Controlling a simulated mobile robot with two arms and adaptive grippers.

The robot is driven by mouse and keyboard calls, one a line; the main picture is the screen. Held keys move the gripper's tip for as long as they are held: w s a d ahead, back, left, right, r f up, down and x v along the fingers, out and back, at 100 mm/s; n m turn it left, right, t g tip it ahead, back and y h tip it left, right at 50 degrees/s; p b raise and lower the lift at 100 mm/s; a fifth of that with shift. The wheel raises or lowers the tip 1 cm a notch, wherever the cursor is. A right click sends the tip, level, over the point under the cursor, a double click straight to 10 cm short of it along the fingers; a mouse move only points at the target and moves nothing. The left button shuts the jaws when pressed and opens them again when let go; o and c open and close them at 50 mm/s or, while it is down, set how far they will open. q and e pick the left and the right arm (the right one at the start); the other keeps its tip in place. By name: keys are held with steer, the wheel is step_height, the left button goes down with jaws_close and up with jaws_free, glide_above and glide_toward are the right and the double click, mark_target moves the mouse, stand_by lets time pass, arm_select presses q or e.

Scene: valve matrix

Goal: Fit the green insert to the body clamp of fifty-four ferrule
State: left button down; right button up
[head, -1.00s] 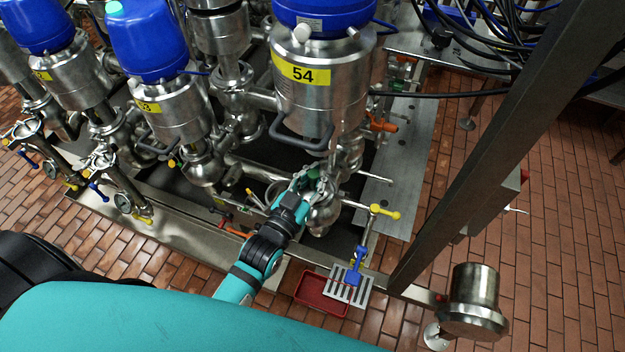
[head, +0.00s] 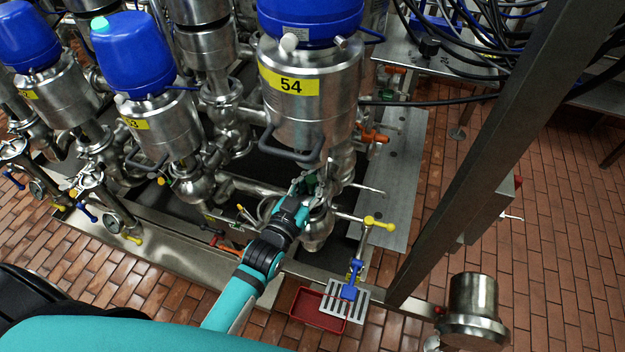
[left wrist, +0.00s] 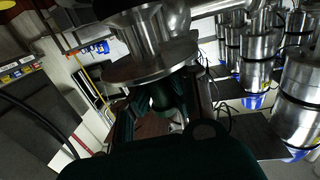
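The valve labelled 54 (head: 292,88) stands upright at the top middle of the head view, with a blue cap and a grey handle under its steel cylinder. Its lower steel body (head: 318,222) is partly behind my left arm. My left gripper (head: 304,186) is at this lower body, just below the handle. A small dark green insert (head: 311,179) shows between its fingers. In the left wrist view a dark green piece (left wrist: 163,96) sits between the fingers, close under a round steel flange (left wrist: 150,66). Contact with the flange and the clamp itself are unclear. My right gripper is out of view.
More blue-capped valves, one labelled 53 (head: 150,122), stand close on the left. A yellow-handled lever (head: 378,223) and a blue-handled one (head: 350,291) are right of my arm. A red tray (head: 312,308) lies below. A steel post (head: 490,150) crosses the right side.

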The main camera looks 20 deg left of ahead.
mark_target(310, 195)
arm_select(q)
steer(key=shift+f+b, duration=1)
steer(key=shift+f, duration=0.65)
steer(key=shift+f+b, duration=0.35)
steer(key=shift+f, duration=0.15)
